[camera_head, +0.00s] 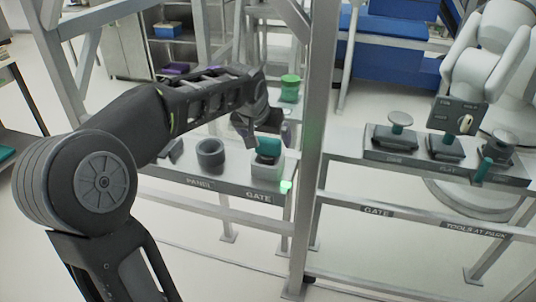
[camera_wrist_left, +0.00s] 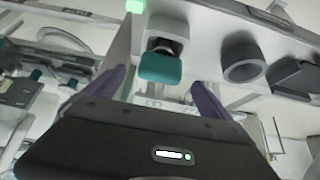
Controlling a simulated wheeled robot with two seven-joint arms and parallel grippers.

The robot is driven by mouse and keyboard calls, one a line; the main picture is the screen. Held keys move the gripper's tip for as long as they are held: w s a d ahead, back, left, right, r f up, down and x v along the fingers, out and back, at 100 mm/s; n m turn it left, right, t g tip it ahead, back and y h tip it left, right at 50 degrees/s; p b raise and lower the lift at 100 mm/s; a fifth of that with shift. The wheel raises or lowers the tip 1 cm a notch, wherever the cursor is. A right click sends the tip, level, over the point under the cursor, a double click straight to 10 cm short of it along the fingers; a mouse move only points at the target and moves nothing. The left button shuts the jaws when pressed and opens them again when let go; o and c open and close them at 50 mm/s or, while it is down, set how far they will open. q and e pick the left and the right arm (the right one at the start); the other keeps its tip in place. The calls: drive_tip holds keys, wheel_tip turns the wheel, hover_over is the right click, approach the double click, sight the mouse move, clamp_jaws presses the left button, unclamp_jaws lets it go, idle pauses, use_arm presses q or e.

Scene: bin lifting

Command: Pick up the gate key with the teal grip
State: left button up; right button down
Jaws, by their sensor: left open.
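The gate key's teal grip (camera_head: 268,147) stands above a light grey holder (camera_head: 268,171) at the GATE end of the left shelf. In the left wrist view the teal grip (camera_wrist_left: 160,69) lies between the finger directions, with the grey holder (camera_wrist_left: 167,27) behind it. My left gripper (camera_head: 262,132) is open, close to the key and partly in front of it in the head view. Its two purplish fingers (camera_wrist_left: 157,84) are spread on either side of the grip, with visible gaps. Contact cannot be seen. My right gripper is not in view.
A dark ring (camera_head: 210,154) and a dark block (camera_head: 170,149) sit left of the holder on the PANEL side. A grey upright post (camera_head: 314,150) stands just right. Several dark tool stands occupy the right shelf (camera_head: 345,146). A green light (camera_head: 286,187) is at the shelf corner.

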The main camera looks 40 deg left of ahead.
sight(267, 139)
use_arm(q)
drive_tip(key=p+x, duration=0.1)
drive_tip(key=x, duration=0.3)
drive_tip(key=shift+w+a+f, duration=0.1)
drive_tip(key=shift+w+f, duration=0.15)
drive_tip(key=shift+w, duration=0.05)
drive_tip(key=shift+c, duration=0.4)
drive_tip(key=shift+r, duration=0.1)
drive_tip(key=c, duration=1.6)
